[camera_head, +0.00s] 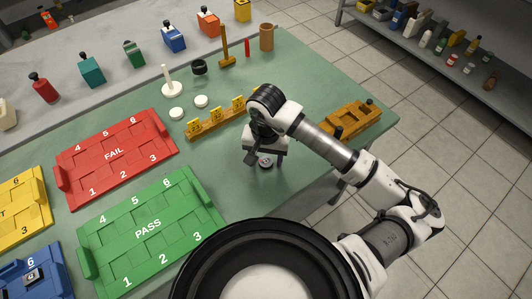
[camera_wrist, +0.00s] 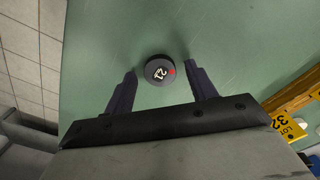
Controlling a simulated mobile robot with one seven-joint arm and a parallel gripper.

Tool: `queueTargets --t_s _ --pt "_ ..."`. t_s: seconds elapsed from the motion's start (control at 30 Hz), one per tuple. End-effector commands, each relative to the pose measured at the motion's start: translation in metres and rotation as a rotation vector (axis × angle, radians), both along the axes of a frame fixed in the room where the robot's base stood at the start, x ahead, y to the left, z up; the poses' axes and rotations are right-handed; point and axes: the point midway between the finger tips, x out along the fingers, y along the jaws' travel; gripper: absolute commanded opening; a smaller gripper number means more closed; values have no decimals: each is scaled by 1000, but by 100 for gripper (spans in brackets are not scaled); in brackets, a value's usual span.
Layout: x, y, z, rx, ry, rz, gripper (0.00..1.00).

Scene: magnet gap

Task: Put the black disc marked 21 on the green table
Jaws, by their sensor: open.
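The black disc marked 21 (camera_wrist: 158,71) lies on the green table (camera_wrist: 105,40), with a red dot on its top edge. In the head view the disc (camera_head: 265,162) sits on the green table (camera_head: 315,85), just below my gripper and partly hidden by it. My gripper (camera_wrist: 160,80) is open and empty, with one finger to each side of the disc in the wrist view. In the head view my gripper (camera_head: 264,158) is over the disc. I cannot tell the exact height between the fingertips and the disc.
A wooden rack with yellow lot tags (camera_head: 220,119) stands left of my gripper and a wooden block fixture (camera_head: 352,118) to its right. White discs (camera_head: 201,101) lie behind the rack. Red FAIL (camera_head: 115,155) and green PASS (camera_head: 150,228) trays lie to the left.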

Motion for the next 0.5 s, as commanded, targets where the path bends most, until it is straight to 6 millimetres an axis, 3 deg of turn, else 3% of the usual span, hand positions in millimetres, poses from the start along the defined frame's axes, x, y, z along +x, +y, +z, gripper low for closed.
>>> queueTargets --t_s 0.23,0.5 --pt "1 -1 16 -4 -3 1 56" --pt "1 -1 69 -5 -5 2 56"
